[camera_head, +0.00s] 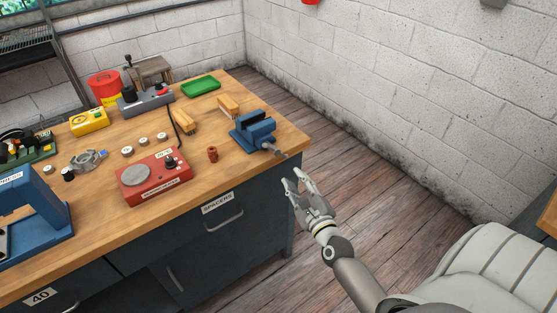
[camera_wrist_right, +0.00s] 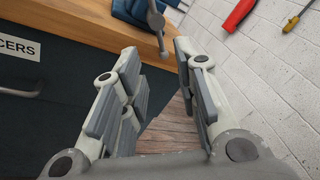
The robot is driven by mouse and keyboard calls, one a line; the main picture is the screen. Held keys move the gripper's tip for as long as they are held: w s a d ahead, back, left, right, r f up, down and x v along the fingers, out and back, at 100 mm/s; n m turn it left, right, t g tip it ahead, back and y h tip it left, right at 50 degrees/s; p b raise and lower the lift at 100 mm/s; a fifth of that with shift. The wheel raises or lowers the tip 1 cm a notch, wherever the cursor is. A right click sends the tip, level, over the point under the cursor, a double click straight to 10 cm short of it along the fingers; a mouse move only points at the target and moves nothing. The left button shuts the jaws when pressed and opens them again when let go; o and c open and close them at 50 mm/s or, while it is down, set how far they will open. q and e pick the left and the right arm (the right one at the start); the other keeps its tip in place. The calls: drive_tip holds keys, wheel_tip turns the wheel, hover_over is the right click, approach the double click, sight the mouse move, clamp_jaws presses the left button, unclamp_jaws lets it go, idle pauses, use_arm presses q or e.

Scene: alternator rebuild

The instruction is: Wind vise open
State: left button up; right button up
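The blue vise (camera_head: 254,130) sits on the wooden bench near its right front corner. Its handle (camera_head: 276,151) sticks out past the bench's front edge. My right gripper (camera_head: 298,178) is open and empty, below and slightly right of the handle, apart from it. In the right wrist view the vise (camera_wrist_right: 138,12) shows at the top, with its grey handle (camera_wrist_right: 156,22) hanging beyond the gap between the open fingers (camera_wrist_right: 165,55). How far the jaws are apart is hard to tell. My left gripper is not in view.
The wooden bench (camera_head: 225,165) holds a red box with a round plate (camera_head: 152,178), a small brown part (camera_head: 212,154), wooden blocks (camera_head: 228,106) and a blue press (camera_head: 40,215). A drawer labelled SPACERS (camera_head: 218,203) lies below. Floor right of the bench is free.

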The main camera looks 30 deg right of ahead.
sight(275, 151)
drive_tip(key=w, duration=0.3)
drive_tip(key=w+d, duration=0.1)
drive_tip(key=w, duration=0.3)
drive_tip(key=w+d+p, duration=0.1)
drive_tip(key=w, duration=0.2)
drive_tip(key=shift+w+f, duration=0.15)
drive_tip(key=shift+w, duration=0.1)
clamp_jaws()
